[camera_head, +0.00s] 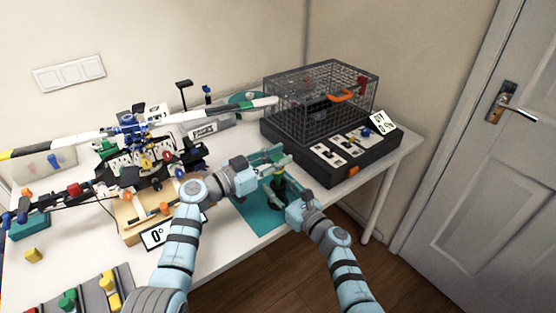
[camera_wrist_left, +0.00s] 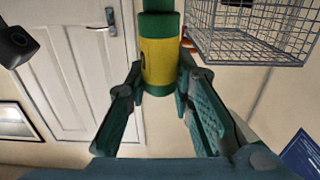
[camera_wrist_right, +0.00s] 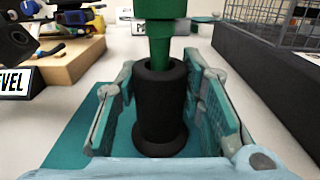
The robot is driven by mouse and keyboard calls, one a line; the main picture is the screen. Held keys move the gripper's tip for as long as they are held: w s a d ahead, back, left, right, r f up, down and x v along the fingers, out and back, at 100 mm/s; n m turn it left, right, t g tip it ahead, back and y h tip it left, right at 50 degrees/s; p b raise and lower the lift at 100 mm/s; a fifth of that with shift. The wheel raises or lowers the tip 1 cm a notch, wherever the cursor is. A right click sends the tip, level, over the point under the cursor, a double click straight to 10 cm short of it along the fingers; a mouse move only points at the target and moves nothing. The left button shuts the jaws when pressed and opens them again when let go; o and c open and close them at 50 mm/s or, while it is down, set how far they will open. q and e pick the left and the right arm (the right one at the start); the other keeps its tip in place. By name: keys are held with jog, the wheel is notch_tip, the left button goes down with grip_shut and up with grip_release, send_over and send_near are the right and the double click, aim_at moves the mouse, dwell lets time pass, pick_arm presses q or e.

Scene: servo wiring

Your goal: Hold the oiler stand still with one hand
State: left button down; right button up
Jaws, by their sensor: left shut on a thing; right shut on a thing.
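The oiler is green with a yellow band; in the left wrist view the oiler (camera_wrist_left: 160,60) stands between the fingers. My left gripper (camera_head: 268,163) is shut on it, above the stand. The oiler stand is a black, waisted cylinder; in the right wrist view the stand (camera_wrist_right: 162,108) is upright on the teal mat (camera_wrist_right: 72,140). My right gripper (camera_head: 283,193) is shut on the stand, one finger on each side. The oiler's narrow green lower part (camera_wrist_right: 160,50) is at the stand's mouth; I cannot tell how deep it sits.
A black base (camera_head: 318,160) with a wire cage (camera_head: 320,95) stands to the right of the mat. A drone-like assembly (camera_head: 130,160) and a wooden block (camera_head: 130,222) stand to the left. A coloured-knob panel (camera_head: 90,290) lies at the front left. The table's front edge is close to my right arm.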

pick_arm(q)
jog(key=shift+r, duration=2.05)
pick_arm(e)
jog(key=o, duration=1.3)
jog(key=shift+c, duration=0.2)
jog(key=shift+s, duration=0.1)
